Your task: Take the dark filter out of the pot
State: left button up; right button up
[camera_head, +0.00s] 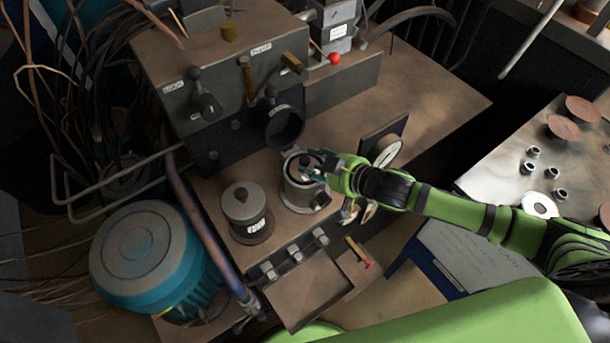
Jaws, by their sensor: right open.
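An open grey metal pot (302,195) stands on the brown bench, right of centre. Something dark, which looks like the top of the filter (305,159), shows in its mouth; most of it is hidden inside the pot and behind the fingers. My right gripper (312,166) reaches in from the right, with its fingers over the pot's mouth beside the dark top. It is open. I cannot tell whether a finger touches the filter. My left gripper is not in view.
A lidded grey pot (245,210) stands just left of the open pot. A machine block with levers (205,105) rises behind. A teal motor (150,250) is at lower left. Discs and rings lie on the right table (500,170).

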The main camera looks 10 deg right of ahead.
jog(key=shift+x, duration=0.9)
grip_shut()
jog(key=shift+r, duration=0.15)
